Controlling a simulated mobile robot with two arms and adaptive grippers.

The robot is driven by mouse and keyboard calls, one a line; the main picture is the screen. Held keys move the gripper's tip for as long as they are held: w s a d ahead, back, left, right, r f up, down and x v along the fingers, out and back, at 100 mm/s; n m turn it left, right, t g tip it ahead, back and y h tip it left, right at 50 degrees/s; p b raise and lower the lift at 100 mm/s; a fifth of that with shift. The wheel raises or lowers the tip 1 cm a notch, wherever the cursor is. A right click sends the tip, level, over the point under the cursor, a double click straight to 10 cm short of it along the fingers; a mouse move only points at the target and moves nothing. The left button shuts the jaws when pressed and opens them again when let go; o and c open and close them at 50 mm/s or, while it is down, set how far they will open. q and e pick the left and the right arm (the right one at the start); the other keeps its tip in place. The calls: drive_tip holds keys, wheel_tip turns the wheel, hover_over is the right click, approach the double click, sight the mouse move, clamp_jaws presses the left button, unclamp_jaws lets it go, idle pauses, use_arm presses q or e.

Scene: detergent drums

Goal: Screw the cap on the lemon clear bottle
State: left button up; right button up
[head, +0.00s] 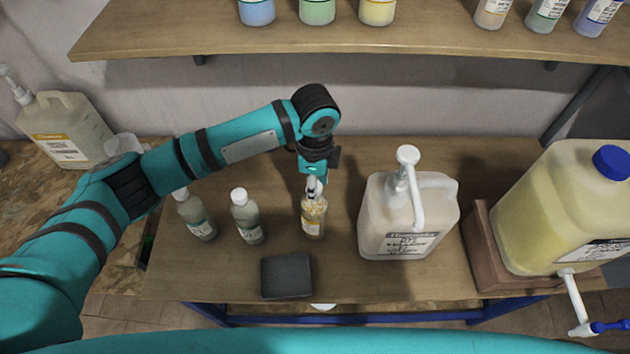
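A small clear bottle with a yellow-edged label (313,222), which looks like the lemon clear bottle, stands upright on the wooden bench. My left gripper (313,188) points straight down at the top of this bottle. Something pale shows between or on its fingers at the bottle's neck. The fingers and the neck overlap, so I cannot tell if a cap is held there or how it sits. My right gripper is not in view.
Two white-capped bottles (246,218) (195,215) stand left of it. A pump jug (402,225) stands right, then a yellow drum (560,210) with a tap on a brown block (487,250). A shelf (430,35) with bottles is behind.

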use_arm(q)
drive_tip(key=shift+f, duration=0.25)
idle(0.7)
drive_tip(key=shift+r+m+p, duration=0.1)
drive_tip(key=shift+m+p, duration=0.45)
drive_tip(key=shift+m, duration=0.25)
drive_tip(key=m, duration=0.3)
drive_tip(key=shift+p, duration=0.3)
drive_tip(key=shift+f+m, duration=0.2)
drive_tip(key=shift+m, duration=0.4)
drive_tip(key=shift+s, duration=0.1)
drive_tip(key=shift+m, duration=1)
drive_tip(key=m, duration=0.3)
drive_tip(key=shift+a+m, duration=0.1)
drive_tip(key=shift+m, duration=0.2)
